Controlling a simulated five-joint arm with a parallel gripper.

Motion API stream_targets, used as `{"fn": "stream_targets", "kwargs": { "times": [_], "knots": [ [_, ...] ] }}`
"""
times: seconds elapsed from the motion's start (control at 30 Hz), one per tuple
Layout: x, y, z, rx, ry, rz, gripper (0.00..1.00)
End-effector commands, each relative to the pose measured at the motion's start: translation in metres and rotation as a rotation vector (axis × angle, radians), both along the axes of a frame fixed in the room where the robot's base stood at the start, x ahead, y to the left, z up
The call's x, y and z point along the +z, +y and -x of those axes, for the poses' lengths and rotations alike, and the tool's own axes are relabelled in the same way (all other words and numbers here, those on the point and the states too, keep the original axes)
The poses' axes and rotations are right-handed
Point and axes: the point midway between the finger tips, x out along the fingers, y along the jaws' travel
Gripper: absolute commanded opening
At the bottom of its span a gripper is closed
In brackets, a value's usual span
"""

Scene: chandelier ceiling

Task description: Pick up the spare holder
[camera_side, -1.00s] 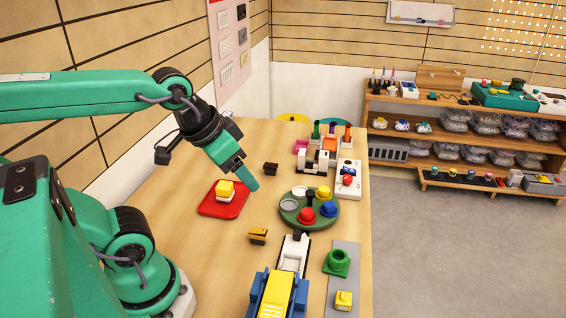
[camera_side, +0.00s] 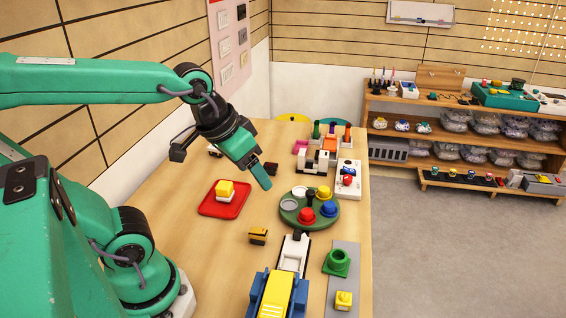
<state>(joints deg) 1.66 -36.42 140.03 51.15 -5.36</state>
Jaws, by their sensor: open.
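No object is labelled, so I cannot tell for certain which is the spare holder. A small black-and-yellow block (camera_side: 258,235) lies alone on the table, and a small dark block (camera_side: 272,168) sits farther back, just right of my gripper in the picture. A red tray (camera_side: 211,207) bears a yellow-and-white piece (camera_side: 225,190). A round green tray (camera_side: 291,218) holds yellow, red and blue caps, a grey ring and a dark piece. My gripper (camera_side: 264,182) is open and empty, tilted down above the table between the two trays. The gap between its fingers is hard to see.
A yellow, blue and white machine (camera_side: 278,292) stands at the front. Assorted blocks stand at the back right. Bare table lies left of the black-and-yellow block.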

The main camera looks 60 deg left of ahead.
Motion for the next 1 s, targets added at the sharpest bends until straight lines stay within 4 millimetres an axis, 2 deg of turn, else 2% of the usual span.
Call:
{"fn": "stream_targets", "kwargs": {
  "times": [0.47,0.77,1.0],
  "knots": [
    [-0.028,-0.03,-0.065,0.175,0.165,0.088,0.66],
    [-0.062,-0.055,-0.103,0.299,0.266,0.116,0.66],
    [-0.099,-0.077,-0.128,0.402,0.343,0.122,0.66]
  ]
}}
